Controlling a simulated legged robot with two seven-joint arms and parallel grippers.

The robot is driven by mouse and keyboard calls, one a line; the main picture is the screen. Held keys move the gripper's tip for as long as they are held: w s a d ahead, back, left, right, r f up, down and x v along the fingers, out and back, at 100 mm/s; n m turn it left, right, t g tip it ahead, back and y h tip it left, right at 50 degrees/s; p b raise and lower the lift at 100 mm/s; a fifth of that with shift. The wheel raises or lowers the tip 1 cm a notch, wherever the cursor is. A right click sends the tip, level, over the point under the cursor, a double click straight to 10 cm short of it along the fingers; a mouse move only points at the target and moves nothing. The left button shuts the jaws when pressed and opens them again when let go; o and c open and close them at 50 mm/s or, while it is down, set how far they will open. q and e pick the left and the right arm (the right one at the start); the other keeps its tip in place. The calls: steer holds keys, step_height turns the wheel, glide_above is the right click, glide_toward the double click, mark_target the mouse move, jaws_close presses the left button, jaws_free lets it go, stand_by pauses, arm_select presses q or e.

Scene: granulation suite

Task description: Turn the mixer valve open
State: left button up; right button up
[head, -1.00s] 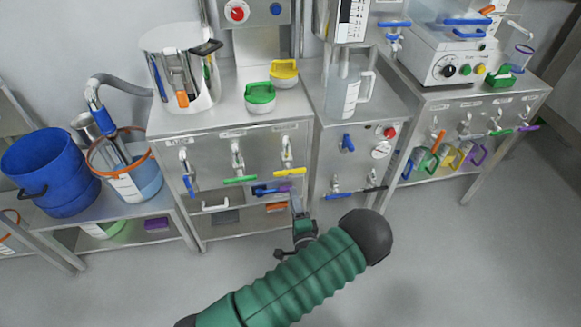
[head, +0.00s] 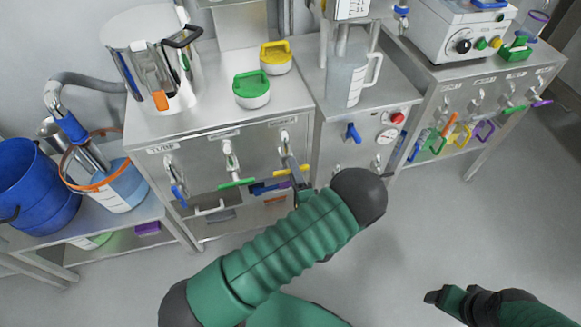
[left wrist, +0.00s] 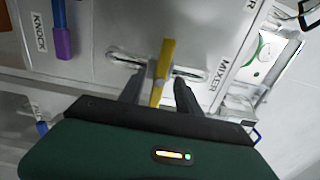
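The mixer valve has a yellow lever handle (left wrist: 166,62) beside the label MIXER on a steel panel in the left wrist view. In the head view this yellow handle (head: 291,171) is at the right end of the left cabinet's front, partly hidden by my arm. My left gripper (left wrist: 158,92) is open, with one finger on each side of the yellow handle and gaps visible between. In the head view my left gripper (head: 299,178) is at the panel, mostly seen from behind. My right gripper (head: 437,298) is low at the right, over the floor, away from everything.
A valve with a blue lever (head: 179,196) and one with a green lever (head: 236,183) are to the left on the same panel. Green and yellow lidded pots stand on top. The floor in front is clear.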

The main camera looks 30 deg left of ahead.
arm_select(q)
steer(key=shift+c, duration=0.8)
steer(key=shift+a, duration=0.15)
steer(key=shift+c, duration=1.1)
steer(key=shift+a+f, duration=0.2)
steer(key=shift+a, duration=0.3)
jaws_close()
steer(key=shift+d, duration=0.1)
arm_select(e)
steer(key=shift+a+r, duration=0.1)
steer(key=shift+a, duration=0.25)
arm_select(q)
steer(key=shift+d, duration=0.15)
arm_select(e)
steer(key=shift+d, duration=0.15)
